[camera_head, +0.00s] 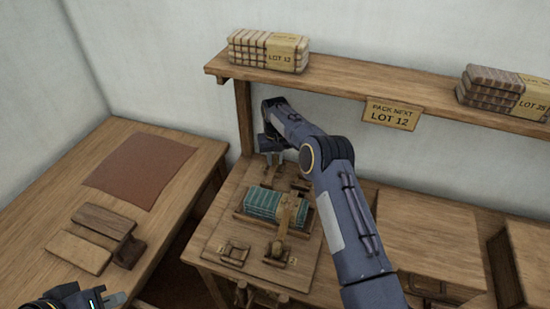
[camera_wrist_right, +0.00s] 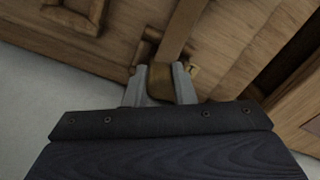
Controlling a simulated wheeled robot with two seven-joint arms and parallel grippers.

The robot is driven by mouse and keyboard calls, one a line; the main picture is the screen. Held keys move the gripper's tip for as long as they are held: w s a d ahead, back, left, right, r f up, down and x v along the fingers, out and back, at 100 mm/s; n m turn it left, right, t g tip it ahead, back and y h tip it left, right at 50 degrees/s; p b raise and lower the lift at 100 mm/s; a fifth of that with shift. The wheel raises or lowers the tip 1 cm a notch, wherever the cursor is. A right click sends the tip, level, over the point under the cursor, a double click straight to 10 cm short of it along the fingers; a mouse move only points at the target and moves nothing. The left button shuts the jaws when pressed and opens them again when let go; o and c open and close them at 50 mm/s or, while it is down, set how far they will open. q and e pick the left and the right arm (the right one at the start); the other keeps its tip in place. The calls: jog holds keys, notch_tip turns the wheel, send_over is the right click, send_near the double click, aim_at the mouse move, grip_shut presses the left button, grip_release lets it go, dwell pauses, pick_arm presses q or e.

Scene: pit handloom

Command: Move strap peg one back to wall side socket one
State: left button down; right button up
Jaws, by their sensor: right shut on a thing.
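My right gripper (camera_head: 273,160) reaches to the wall-side end of the wooden pressing board (camera_head: 215,262). In the right wrist view its fingers (camera_wrist_right: 160,84) are shut on a brown peg (camera_wrist_right: 160,80), beside a wooden socket frame (camera_wrist_right: 150,45) with a strap (camera_wrist_right: 182,28) running away from it. The fingers partly hide the peg's seating; I cannot tell if it is in the socket. A teal cloth bundle (camera_head: 262,204) lies on the board with a tan strap across it. Another peg (camera_head: 278,248) stands at the near socket. My left gripper (camera_head: 98,300) is only partly visible at the bottom left; its jaw state is unclear.
An empty-looking near socket frame (camera_head: 235,252) sits at the board's left. A shelf (camera_head: 340,78) with wrapped bundles (camera_head: 268,50) and a Lot 12 sign (camera_head: 392,114) overhangs the back. The left table holds a brown mat (camera_head: 140,170) and wooden blocks (camera_head: 103,222).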

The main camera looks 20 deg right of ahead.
jog(key=o, duration=1)
jog(key=shift+o, duration=0.2)
